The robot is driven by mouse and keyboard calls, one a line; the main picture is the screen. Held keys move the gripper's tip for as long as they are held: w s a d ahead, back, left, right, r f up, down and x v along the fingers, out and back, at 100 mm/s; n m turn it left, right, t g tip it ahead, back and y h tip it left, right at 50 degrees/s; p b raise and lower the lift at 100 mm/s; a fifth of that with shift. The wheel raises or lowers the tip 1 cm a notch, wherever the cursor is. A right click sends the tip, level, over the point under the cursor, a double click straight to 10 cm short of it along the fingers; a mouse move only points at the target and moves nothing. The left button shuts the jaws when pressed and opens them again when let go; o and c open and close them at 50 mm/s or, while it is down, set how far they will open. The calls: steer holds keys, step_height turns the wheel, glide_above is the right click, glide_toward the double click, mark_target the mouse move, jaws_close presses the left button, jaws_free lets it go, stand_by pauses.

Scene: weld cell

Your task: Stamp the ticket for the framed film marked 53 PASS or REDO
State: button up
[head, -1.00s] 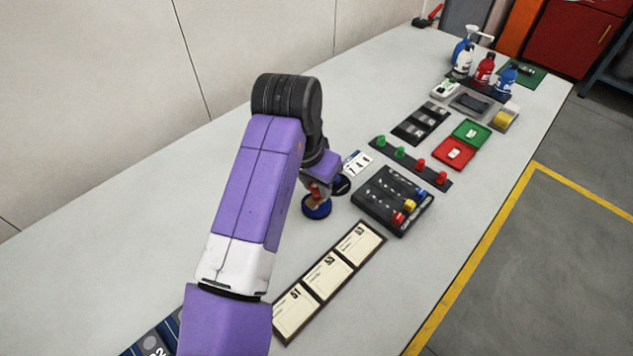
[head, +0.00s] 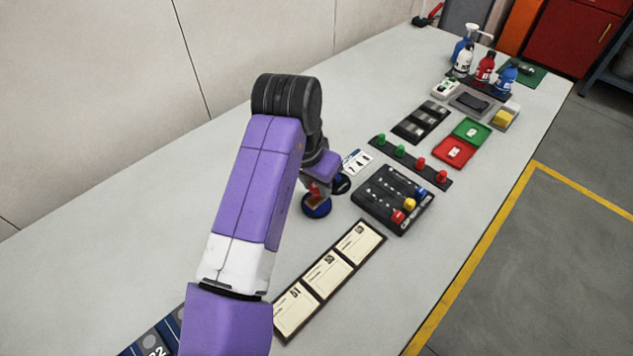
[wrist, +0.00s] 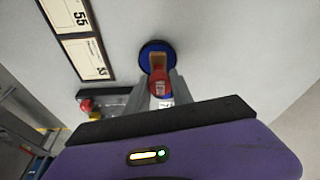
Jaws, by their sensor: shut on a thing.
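My gripper (head: 318,186) is shut on a small tool with a red part (wrist: 159,82) and a round blue disc (head: 316,206) below it. The disc also shows ahead of the fingers in the wrist view (wrist: 155,50). I cannot tell if the disc touches the table. A dark frame with three cream tickets (head: 327,276) lies in front; the middle one seems to read 53, the near one 51, and 55 shows in the wrist view. Green knobs (head: 381,141) and red knobs (head: 442,177) stand in a dark strip. A green pad (head: 471,132) and red pad (head: 454,153) lie beyond. I cannot make out a film marked 53.
A black rack (head: 372,203) with red, yellow and blue pieces stands right of my gripper. A white card (head: 356,160) lies just behind it. A dark tray (head: 421,108) and several bottles (head: 484,68) stand farther back.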

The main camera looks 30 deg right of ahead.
steer(key=shift+f, duration=0.45)
stand_by(1.4)
steer(key=shift+r+p, duration=3.1)
steer(key=shift+r, duration=0.55)
steer(key=shift+f, duration=0.1)
